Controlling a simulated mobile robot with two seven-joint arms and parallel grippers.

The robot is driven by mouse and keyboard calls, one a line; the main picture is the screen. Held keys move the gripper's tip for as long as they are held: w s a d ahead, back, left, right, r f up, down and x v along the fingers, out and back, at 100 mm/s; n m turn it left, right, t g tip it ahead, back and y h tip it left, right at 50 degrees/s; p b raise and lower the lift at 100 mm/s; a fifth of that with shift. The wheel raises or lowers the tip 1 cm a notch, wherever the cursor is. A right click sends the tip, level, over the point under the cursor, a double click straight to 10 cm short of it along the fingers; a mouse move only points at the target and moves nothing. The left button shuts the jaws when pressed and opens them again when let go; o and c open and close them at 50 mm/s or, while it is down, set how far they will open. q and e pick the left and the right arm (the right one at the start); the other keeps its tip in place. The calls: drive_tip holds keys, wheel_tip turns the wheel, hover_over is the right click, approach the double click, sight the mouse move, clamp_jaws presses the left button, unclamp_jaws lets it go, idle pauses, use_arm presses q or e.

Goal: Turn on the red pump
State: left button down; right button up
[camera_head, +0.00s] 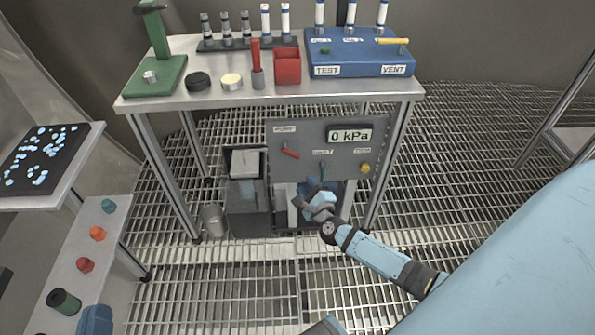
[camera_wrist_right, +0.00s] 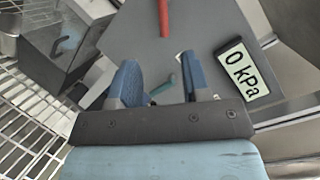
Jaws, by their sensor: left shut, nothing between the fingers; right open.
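A grey panel (camera_head: 317,172) under the bench has a display (camera_head: 348,135) reading 0 kPa. A red handle (camera_head: 290,153) slants at its left, below a label too small to read surely. It also shows at the top of the right wrist view (camera_wrist_right: 164,18). A teal lever (camera_head: 322,170) is at the panel's lower middle. My right gripper (camera_head: 318,200) is open before the panel's lower edge. In the right wrist view, the lever (camera_wrist_right: 163,86) appears between its fingers, with no clear contact.
A yellow knob (camera_head: 365,168) is right of the lever. A dark box (camera_head: 247,190) and metal bucket (camera_head: 213,220) stand left of the panel. The bench (camera_head: 210,100) above carries a blue TEST/VENT block (camera_head: 358,54). A shelf (camera_head: 97,225) with coloured knobs is at left. Grating floor is open at right.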

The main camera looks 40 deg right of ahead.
drive_tip(key=d+f+m, duration=0.1)
drive_tip(key=h+b, duration=0.1)
drive_tip(key=b, duration=0.1)
approach(294, 156)
drive_tip(key=w, duration=0.2)
drive_tip(key=b+x, duration=0.1)
drive_tip(key=x, duration=0.3)
drive_tip(key=b+x, duration=0.1)
drive_tip(key=x, duration=0.3)
drive_tip(key=shift+d, duration=0.25)
use_arm(q)
drive_tip(key=shift+s+d+f+h, duration=0.1)
drive_tip(key=shift+d+f+h, duration=0.15)
drive_tip(key=shift+f, duration=0.35)
drive_tip(key=shift+s+d+f+h, duration=0.15)
drive_tip(key=shift+d+f, duration=0.1)
drive_tip(key=shift+f, duration=0.35)
drive_tip(key=shift+w, duration=0.1)
use_arm(e)
clamp_jaws()
use_arm(q)
drive_tip(key=shift+r, duration=0.15)
use_arm(e)
drive_tip(key=shift+r, duration=0.1)
